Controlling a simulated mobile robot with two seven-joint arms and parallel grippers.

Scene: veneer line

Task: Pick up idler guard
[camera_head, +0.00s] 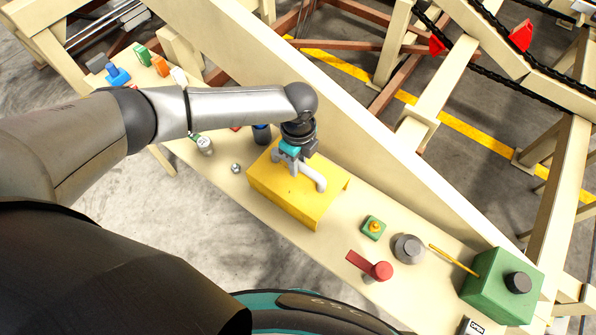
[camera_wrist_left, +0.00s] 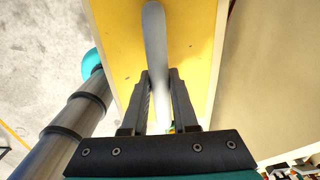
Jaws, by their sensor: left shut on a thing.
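The idler guard is a yellow box-like cover (camera_head: 283,203) on the cream bench ledge, with a pale grey bar handle (camera_head: 313,179) on its top. My left gripper (camera_head: 291,163) is over the guard, its fingers around one end of the handle. In the left wrist view the two dark fingers (camera_wrist_left: 160,82) are shut on the grey handle (camera_wrist_left: 155,30), one on each side, with the yellow guard top (camera_wrist_left: 118,35) behind it. The guard looks to be on the ledge; I cannot tell whether it is slightly raised. My right gripper is not in view.
Right of the guard are a green block with a yellow knob (camera_head: 374,228), a grey round part (camera_head: 407,248), a red lever (camera_head: 376,270) and a green box (camera_head: 500,289). Left are a small bottle (camera_head: 204,146), a nut (camera_head: 236,168) and a dark blue cylinder (camera_head: 262,134). A beam (camera_head: 390,170) runs behind.

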